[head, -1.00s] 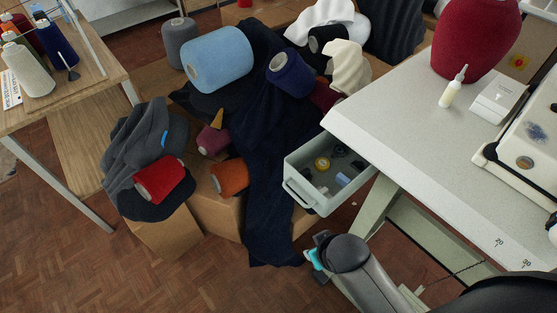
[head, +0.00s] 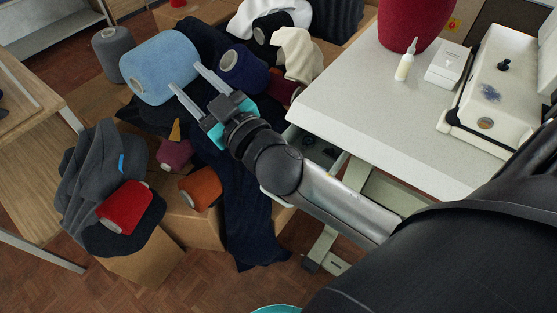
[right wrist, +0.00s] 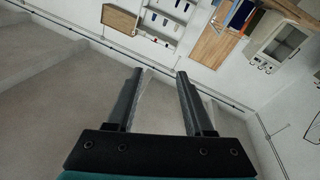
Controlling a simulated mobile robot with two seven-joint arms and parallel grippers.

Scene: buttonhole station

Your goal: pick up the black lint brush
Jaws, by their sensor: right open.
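I cannot make out the black lint brush for certain in either view. The open grey drawer (head: 343,162) under the white table holds small dark items, but my right arm hides most of it. My right gripper (head: 185,77) is open and empty, in front of the light blue yarn cone (head: 160,66) in the head view. In the right wrist view its two fingers (right wrist: 160,88) are apart with nothing between them, facing a far wall. My left gripper is not in view.
A dark navy cloth (head: 250,225) and several yarn cones, among them a red one (head: 124,207) and an orange one (head: 200,188), lie over cardboard boxes. The white table (head: 350,95) carries a glue bottle (head: 406,62), a small white box (head: 447,64) and a cream machine (head: 505,85).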

